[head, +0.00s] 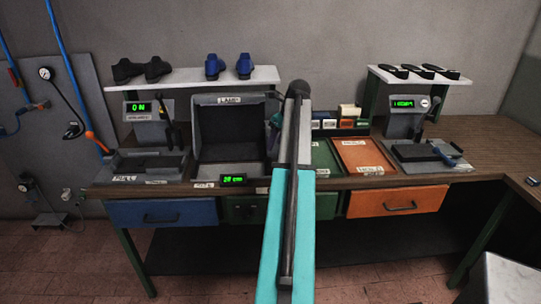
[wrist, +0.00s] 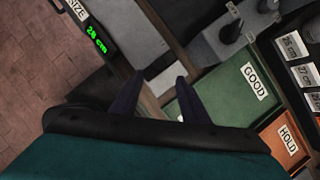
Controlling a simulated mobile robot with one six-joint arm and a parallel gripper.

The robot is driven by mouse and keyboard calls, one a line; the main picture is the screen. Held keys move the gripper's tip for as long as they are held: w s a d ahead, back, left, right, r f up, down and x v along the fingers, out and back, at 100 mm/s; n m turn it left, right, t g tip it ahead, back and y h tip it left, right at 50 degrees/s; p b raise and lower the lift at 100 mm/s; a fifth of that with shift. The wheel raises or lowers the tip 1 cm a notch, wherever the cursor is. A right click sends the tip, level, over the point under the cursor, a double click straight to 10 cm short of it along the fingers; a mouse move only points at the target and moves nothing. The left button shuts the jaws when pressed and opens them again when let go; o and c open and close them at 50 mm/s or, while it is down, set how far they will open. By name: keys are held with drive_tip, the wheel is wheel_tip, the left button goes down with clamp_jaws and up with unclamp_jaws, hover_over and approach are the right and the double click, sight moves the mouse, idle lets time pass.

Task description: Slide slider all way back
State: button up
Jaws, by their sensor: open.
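No part can be made out for certain as the slider. The left press (head: 150,160) has a dark lever and a low bed with small labels on its front. The right press (head: 405,130) has a dark lever and a blue-ended handle (head: 447,159) low in front. A size display (head: 233,180) reads 28 cm at the table's front edge; it also shows in the wrist view (wrist: 95,38). My gripper (wrist: 157,92) is open and empty, its dark fingers apart above the table's front edge. In the head view my arm hides it.
A green GOOD tray (wrist: 225,105) and an orange HOLD tray (head: 362,156) lie right of my arm. A dark lamp box (head: 230,135) stands left of it. Shelves hold shoes above the presses. Blue (head: 162,212) and orange (head: 398,201) drawers sit below. The table's right end is mostly clear.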

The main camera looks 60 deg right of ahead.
sight(269, 158)
drive_tip(key=shift+p+x, duration=0.9)
drive_tip(key=shift+x, duration=3.55)
clamp_jaws()
